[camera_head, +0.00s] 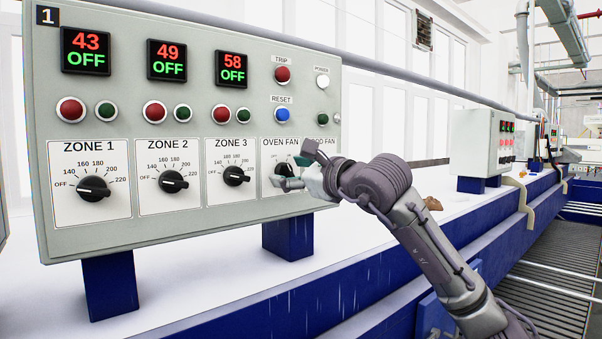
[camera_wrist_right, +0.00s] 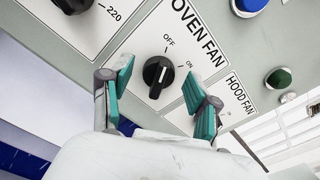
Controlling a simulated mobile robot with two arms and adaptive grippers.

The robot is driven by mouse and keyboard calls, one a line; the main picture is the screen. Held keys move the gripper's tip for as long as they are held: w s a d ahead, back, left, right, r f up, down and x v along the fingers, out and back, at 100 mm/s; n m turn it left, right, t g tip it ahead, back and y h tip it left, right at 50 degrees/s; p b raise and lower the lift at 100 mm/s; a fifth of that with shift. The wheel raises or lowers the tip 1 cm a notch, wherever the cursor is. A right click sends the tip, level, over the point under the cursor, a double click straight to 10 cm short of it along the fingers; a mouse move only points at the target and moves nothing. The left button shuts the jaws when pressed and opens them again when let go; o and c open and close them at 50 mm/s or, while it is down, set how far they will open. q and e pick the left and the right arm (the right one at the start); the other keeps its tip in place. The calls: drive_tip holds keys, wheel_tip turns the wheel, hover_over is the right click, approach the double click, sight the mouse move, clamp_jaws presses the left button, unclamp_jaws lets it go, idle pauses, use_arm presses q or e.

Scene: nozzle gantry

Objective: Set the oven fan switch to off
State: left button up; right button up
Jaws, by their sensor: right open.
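The oven fan switch is a black rotary knob (camera_wrist_right: 157,77) on a white OVEN FAN plate, with OFF and ON printed around it. My right gripper (camera_wrist_right: 159,84) is open, with one teal-padded finger on each side of the knob and visible gaps between. In the head view the right gripper (camera_head: 296,169) is at the OVEN FAN plate and partly hides the knob. My left gripper is not in view.
The control panel (camera_head: 190,215) also carries the zone 1 knob (camera_head: 94,188), zone 2 knob (camera_head: 173,181) and zone 3 knob (camera_head: 236,176). Above the fan plates are a red trip button (camera_head: 283,74) and blue reset button (camera_head: 282,115). The hood fan plate (camera_wrist_right: 232,105) is close beside the fingers.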

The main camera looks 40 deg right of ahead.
drive_tip(key=s, duration=1.1)
drive_tip(key=shift+s+d, duration=0.4)
drive_tip(key=shift+d, duration=0.05)
